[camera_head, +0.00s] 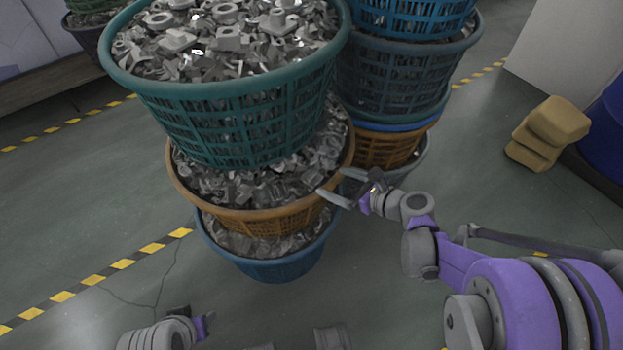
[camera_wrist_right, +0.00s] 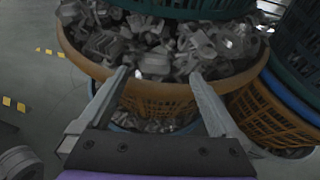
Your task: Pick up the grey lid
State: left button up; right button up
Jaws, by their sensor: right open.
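I cannot make out a grey lid in either view; the grey pieces in the baskets are loose metal parts. My right gripper (camera_head: 335,186) is open, its two fingers apart and empty, at the right side of the orange basket (camera_head: 262,222). In the right wrist view the open fingers (camera_wrist_right: 160,74) point at the rim of the orange basket (camera_wrist_right: 160,97), with nothing between them but the view of the basket. Part of my left arm shows at the bottom left of the head view, but its fingers cannot be made out clearly.
A teal basket (camera_head: 235,122) heaped with metal parts stands on the orange one, with a blue basket (camera_head: 275,266) below. Another basket stack (camera_head: 392,80) stands behind right. Brownish blocks (camera_head: 548,133) lie at the right. The floor left of the stack is clear.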

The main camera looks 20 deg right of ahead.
aim_at(314, 177)
jog(key=b+x, duration=0.1)
jog(key=x, duration=0.5)
jog(key=shift+s+a+f+b, duration=0.2)
jog(key=shift+a+f+b, duration=0.05)
jog(key=shift+a+b, duration=0.1)
jog(key=shift+d+r, duration=0.1)
jog(key=c, duration=1.5)
